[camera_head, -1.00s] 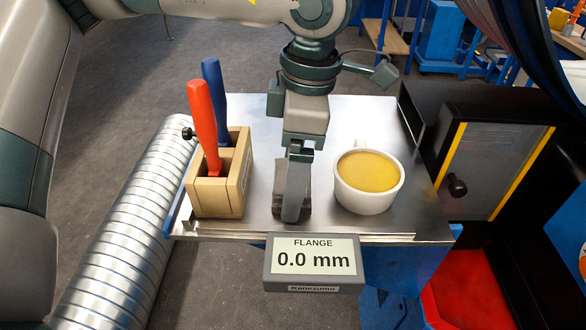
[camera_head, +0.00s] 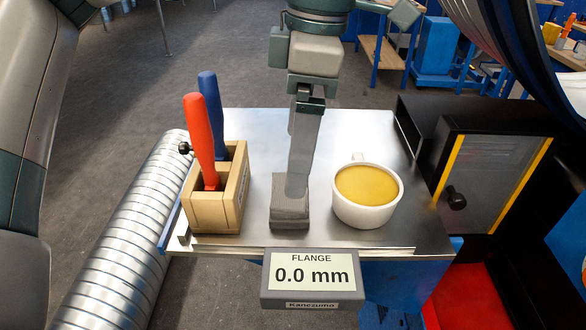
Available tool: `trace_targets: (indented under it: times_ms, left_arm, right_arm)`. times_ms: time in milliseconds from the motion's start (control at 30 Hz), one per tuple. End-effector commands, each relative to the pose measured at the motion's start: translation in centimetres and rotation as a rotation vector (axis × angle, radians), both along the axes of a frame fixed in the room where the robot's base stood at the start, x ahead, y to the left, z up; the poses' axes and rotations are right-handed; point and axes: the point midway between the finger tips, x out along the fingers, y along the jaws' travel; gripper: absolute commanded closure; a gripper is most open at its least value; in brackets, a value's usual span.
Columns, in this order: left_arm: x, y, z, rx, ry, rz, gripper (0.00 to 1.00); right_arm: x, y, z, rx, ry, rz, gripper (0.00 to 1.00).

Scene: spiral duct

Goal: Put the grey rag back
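The grey rag (camera_head: 290,218) looks like a small dark grey folded block. It lies on the metal tabletop (camera_head: 250,237) between a wooden holder and a white cup. My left gripper (camera_head: 298,192) comes down from above, with its fingers pointing down over the rag. The fingers are seen nearly edge-on, one covering the other, so their gap is hidden. The fingertips overlap the top of the rag in the picture; I cannot tell whether they touch it. My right gripper is not in view.
A wooden holder (camera_head: 215,213) with red and blue handled tools stands left of the rag. A white cup (camera_head: 367,213) of yellow contents stands close on the right. A display (camera_head: 311,281) reading 0.0 mm is at the front edge. A spiral duct (camera_head: 125,245) lies left.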

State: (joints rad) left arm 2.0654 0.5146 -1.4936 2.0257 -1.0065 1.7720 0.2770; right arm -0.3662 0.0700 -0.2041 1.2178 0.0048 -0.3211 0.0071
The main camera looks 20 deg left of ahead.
Motion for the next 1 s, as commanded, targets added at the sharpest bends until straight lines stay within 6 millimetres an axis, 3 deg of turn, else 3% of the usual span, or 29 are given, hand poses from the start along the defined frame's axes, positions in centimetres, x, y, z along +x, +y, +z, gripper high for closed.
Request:
trace_targets:
  times_ms: [100,300,1000]
  left_arm:
    - [0.1,-0.3,1.9,-0.002,-0.002,0.001,0.08]
    - [0.1,-0.5,3.8,0.000,0.000,0.000,0.08]
    - [0.1,-0.5,4.2,0.000,0.000,0.000,0.08]
  right_arm:
    - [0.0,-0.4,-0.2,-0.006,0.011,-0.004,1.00]
    - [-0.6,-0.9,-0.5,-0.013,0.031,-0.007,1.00]
    - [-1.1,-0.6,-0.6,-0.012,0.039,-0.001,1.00]
